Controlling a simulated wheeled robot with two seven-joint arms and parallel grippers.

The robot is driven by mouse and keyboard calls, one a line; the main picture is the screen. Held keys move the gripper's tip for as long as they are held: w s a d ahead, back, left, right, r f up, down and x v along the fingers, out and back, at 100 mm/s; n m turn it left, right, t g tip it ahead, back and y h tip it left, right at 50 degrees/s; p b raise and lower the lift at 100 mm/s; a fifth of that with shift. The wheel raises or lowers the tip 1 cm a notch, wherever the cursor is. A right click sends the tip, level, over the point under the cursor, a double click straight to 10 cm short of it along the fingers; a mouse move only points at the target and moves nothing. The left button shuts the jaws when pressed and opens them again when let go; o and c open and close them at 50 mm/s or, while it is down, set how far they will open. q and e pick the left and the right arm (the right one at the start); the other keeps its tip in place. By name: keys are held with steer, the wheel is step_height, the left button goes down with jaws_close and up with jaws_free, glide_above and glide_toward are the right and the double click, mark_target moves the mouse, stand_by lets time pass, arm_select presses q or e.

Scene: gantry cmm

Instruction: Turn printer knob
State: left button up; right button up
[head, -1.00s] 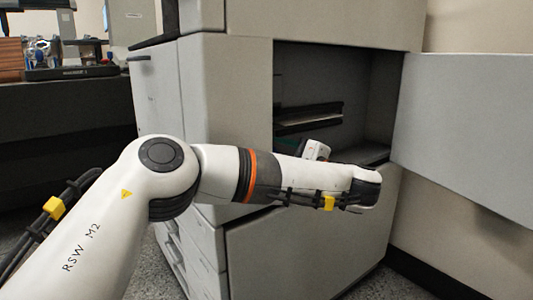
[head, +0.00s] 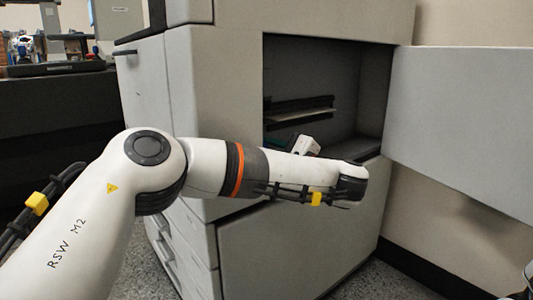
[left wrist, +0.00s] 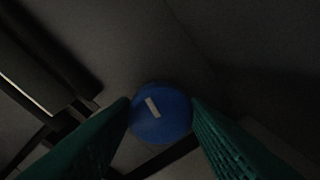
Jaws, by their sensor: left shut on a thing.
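The printer (head: 185,80) is a large grey machine with an open bay in the head view. The blue round knob (left wrist: 165,128) is inside the bay and shows in the left wrist view, with a short white mark on its face that leans to the upper left. My left gripper (left wrist: 161,110) has its green fingers on both sides of the knob and is shut on it. In the head view my forearm crosses in front of the bay and mostly hides this gripper; the knob is hidden there.
The printer's grey door (head: 460,110) stands open to the right of the bay. Dark rails (head: 300,107) run along the bay's inside. A dark bench (head: 60,120) stands at the left. Speckled floor shows between the bench and the printer.

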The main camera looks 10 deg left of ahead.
arm_select(q)
steer(key=m, duration=0.3)
steer(key=shift+f, duration=0.1)
steer(key=o, duration=1)
steer(key=shift+s+d, duration=0.1)
steer(key=shift+d, duration=0.05)
steer(key=p+v, duration=0.2)
steer(key=v, duration=0.3)
steer(key=p+v, duration=0.3)
steer(key=v, duration=0.3)
steer(key=shift+s+d+f+p, duration=0.2)
steer(key=shift+s+f+p, duration=0.05)
steer(key=shift+s+p, duration=0.1)
steer(key=shift+w, duration=0.1)
